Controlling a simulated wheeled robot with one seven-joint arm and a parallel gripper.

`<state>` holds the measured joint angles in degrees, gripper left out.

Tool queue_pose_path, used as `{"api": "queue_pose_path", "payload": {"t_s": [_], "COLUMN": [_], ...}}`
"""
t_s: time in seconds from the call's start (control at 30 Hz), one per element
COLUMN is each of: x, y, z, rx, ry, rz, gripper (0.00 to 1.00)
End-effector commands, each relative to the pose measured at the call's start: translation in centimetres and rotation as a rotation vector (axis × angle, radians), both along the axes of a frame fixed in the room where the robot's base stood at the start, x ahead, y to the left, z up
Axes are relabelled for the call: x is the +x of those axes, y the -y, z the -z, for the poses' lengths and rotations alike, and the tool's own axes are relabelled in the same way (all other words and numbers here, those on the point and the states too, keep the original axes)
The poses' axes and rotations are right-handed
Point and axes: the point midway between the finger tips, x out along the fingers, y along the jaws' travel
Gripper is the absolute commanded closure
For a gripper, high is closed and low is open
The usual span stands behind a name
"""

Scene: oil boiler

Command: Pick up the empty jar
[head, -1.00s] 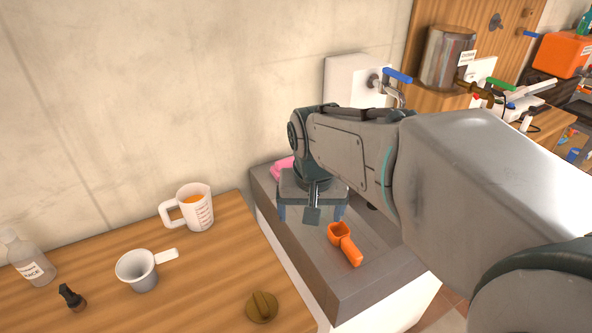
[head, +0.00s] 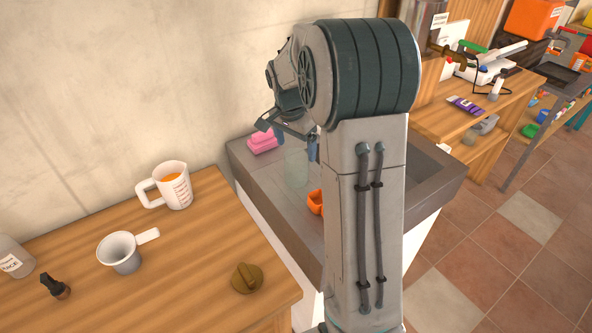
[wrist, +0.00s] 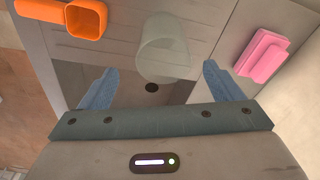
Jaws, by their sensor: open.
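My gripper (head: 290,141) is open and empty, above and behind the jar in the head view. In the wrist view its two blue fingers (wrist: 161,72) are spread apart with the jar ahead of the gap. I cannot tell the exact height of the fingers over the jar.
A pink sponge (head: 262,142) sits on the sink's back edge. The wooden counter (head: 190,260) on the left bears a measuring jug (head: 172,190), a white-handled cup (head: 122,252) and a brass knob (head: 246,279).

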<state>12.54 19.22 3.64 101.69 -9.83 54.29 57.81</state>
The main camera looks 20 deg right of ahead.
Motion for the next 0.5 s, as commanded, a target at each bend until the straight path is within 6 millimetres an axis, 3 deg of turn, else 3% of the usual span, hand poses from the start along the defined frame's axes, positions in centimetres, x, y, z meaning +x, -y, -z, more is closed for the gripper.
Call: {"api": "queue_pose_path", "payload": {"t_s": [0.1, 0.37, 0.5], "x": [0.1, 0.4, 0.9], "y": [0.3, 0.5, 0.7], "z": [1.8, 3.7, 5.7], "rx": [0.000, 0.001, 0.000], "ry": [-0.002, -0.003, -0.004], "rz": [-0.001, -0.003, -0.002], "gripper": [0.14, 0.14, 0.14]}}
